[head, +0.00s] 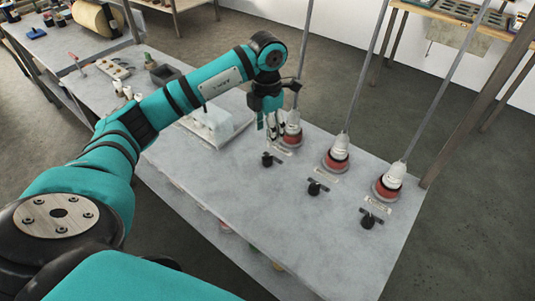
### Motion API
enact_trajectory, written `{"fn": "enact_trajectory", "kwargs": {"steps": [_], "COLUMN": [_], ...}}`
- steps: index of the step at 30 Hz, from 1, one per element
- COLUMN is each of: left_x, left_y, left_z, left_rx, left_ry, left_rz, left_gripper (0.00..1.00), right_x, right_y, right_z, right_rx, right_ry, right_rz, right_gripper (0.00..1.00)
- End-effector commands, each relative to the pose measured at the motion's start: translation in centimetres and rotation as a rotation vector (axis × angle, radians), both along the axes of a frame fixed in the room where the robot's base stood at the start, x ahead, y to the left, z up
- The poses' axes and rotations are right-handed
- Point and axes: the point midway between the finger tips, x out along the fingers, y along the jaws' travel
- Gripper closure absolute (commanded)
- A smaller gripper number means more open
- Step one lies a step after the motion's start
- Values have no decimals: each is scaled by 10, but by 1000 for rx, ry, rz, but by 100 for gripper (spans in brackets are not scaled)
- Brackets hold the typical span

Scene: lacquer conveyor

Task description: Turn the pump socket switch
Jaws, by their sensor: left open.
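Three red-and-white pump sockets stand in a row on the grey table, a left one (292,140), a middle one (336,160) and a right one (387,188). In front of each is a black switch: left (267,160), middle (314,188) and right (368,222). Small labels lie by the sockets, too small to read; I cannot tell which is the pump. My left gripper (268,130) is open, pointing down, just behind the left switch and beside the left socket, which it partly covers. Contact with either is not clear. My right gripper is not in view.
Grey poles (365,75) rise from the sockets. A white tray (215,127) lies left of my gripper, partly behind my arm. Small items and a tan roll (92,17) are farther left. The table front (255,215) is clear.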

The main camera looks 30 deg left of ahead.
Motion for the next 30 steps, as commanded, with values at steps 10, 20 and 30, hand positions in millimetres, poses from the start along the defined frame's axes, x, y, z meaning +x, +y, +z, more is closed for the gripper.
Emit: {"fn": "enact_trajectory", "kwargs": {"steps": [10,20,30], "left_x": [-1,0,0], "left_y": [-1,-1,-1], "left_z": [-74,-107,-108], "left_rx": [-2,-2,-2], "left_ry": [4,0,-2], "left_rz": [0,-1,-1], "left_gripper": [48,48,55], "right_x": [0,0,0], "right_y": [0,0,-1], "right_z": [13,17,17], "right_rx": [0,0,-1], "right_ry": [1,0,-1], "right_rz": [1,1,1], "right_gripper": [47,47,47]}}
